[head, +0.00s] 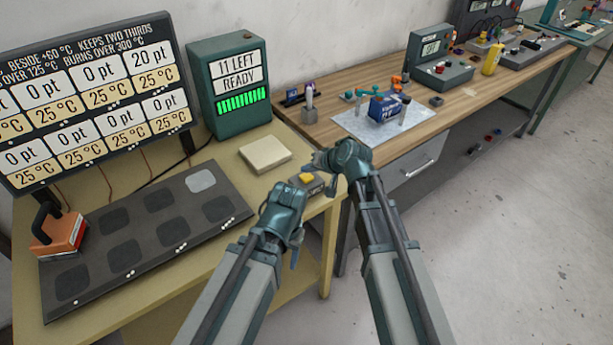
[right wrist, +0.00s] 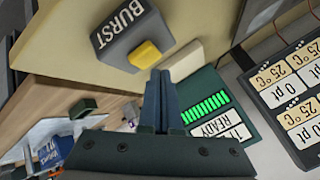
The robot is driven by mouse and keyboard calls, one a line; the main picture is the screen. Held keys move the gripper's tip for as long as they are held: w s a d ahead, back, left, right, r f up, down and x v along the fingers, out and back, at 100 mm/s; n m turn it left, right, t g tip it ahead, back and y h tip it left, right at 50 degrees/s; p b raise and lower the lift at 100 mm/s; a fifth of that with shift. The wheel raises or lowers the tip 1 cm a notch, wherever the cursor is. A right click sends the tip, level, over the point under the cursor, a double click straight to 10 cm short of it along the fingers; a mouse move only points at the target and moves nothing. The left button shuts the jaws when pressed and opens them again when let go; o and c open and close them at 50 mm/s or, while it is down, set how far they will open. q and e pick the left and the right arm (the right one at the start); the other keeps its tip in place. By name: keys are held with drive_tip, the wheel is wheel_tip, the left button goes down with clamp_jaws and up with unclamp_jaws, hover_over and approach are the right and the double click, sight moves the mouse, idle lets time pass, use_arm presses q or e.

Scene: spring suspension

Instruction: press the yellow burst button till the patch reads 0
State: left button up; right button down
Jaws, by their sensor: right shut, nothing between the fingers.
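The yellow burst button (head: 306,178) sits on a small grey box at the right edge of the yellow-topped bench. In the right wrist view the button (right wrist: 145,54) stands out from the box marked BURST (right wrist: 122,35). My right gripper (head: 320,160) is shut and empty, close to the button; its fingertips (right wrist: 160,75) look apart from it. My left gripper (head: 290,230) hangs in front of the bench edge; its jaws are unclear. The board (head: 90,95) reads 20 pt at top right and 0 pt on the other legible patches. One patch (head: 201,181) on the dark mat is pale.
A green counter box (head: 229,85) reads 11 LEFT, READY, with a green bar. A cream block (head: 265,154) lies beside the button box. An orange block with a black handle (head: 58,236) stands at the mat's left. A wooden bench (head: 450,95) with instruments adjoins at right.

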sight(308, 178)
drive_tip(key=shift+f, duration=0.1)
idle(0.7)
drive_tip(key=shift+f+b, duration=0.3)
drive_tip(key=shift+b, duration=0.15)
drive_tip(key=shift+f+b, duration=0.5)
idle(0.6)
drive_tip(key=shift+r, duration=0.1)
idle(0.3)
drive_tip(key=shift+r+p, duration=0.85)
drive_tip(key=shift+p, duration=0.1)
wheel_tip(308, 178, up, 5)
drive_tip(key=p, duration=0.5)
